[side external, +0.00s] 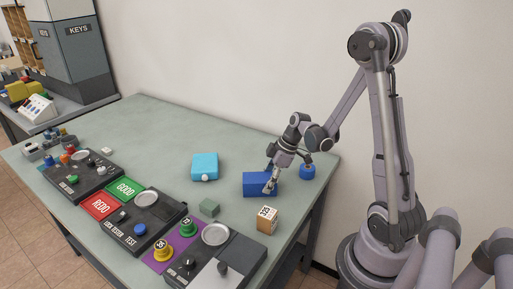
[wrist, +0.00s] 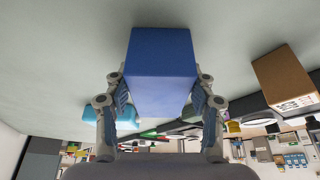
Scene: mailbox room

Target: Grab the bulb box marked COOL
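A plain blue box (side external: 257,184) lies on the green-grey table near its right end. My gripper (side external: 271,187) is at the right part of this box. In the wrist view the blue box (wrist: 160,65) stands between the two fingers of my gripper (wrist: 161,97), one on each side. The fingers are very close to its sides; I cannot tell whether both press on it. No COOL marking can be read on any box. A light blue box (side external: 204,166) with a small white knob lies to the left.
A brown box with a white printed label (side external: 267,220) stands in front of my gripper. Control panels (side external: 150,220) line the front edge. The back left tabletop is clear.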

